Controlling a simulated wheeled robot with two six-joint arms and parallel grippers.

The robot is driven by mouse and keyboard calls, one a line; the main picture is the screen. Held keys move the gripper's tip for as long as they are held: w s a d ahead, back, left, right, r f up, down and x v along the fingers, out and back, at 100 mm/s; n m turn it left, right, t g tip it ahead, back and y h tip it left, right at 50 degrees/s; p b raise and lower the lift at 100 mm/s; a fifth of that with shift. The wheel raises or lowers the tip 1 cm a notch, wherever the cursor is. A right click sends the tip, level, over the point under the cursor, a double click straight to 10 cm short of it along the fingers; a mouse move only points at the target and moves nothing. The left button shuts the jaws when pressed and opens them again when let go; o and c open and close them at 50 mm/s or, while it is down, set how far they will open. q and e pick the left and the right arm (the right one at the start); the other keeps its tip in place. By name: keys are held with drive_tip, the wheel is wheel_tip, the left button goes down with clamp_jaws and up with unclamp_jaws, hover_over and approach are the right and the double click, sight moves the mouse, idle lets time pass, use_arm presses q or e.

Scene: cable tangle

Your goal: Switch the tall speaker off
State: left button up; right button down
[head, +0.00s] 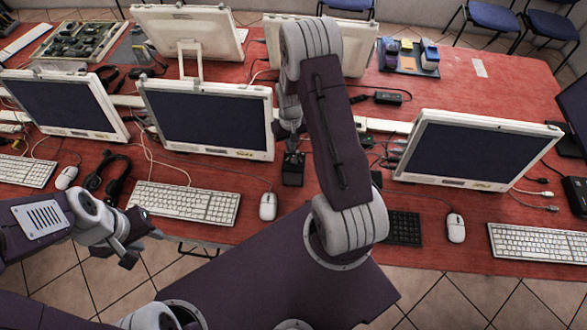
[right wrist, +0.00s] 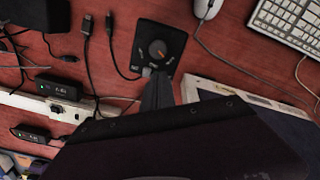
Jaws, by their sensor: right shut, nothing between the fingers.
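I cannot make out for sure which thing is the tall speaker. A small black box with a round orange-marked knob (right wrist: 158,48) stands in the right wrist view, with a cable at its side. A larger black block (right wrist: 38,12) is cut by the wrist view's edge. My left gripper (head: 138,240) is over the table's front edge, away from the box, its fingers unclear.
A white mouse (head: 268,206) and a keyboard (head: 183,202) lie near the box. Monitors (head: 207,118) and (head: 466,150) stand to either side. Black adapters (right wrist: 57,83) and loose cables lie around. My right arm hides part of the table's middle.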

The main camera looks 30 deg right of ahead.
wheel_tip(320, 180, up, 6)
drive_tip(key=p, duration=0.5)
drive_tip(key=shift+s+d, duration=0.15)
idle(0.5)
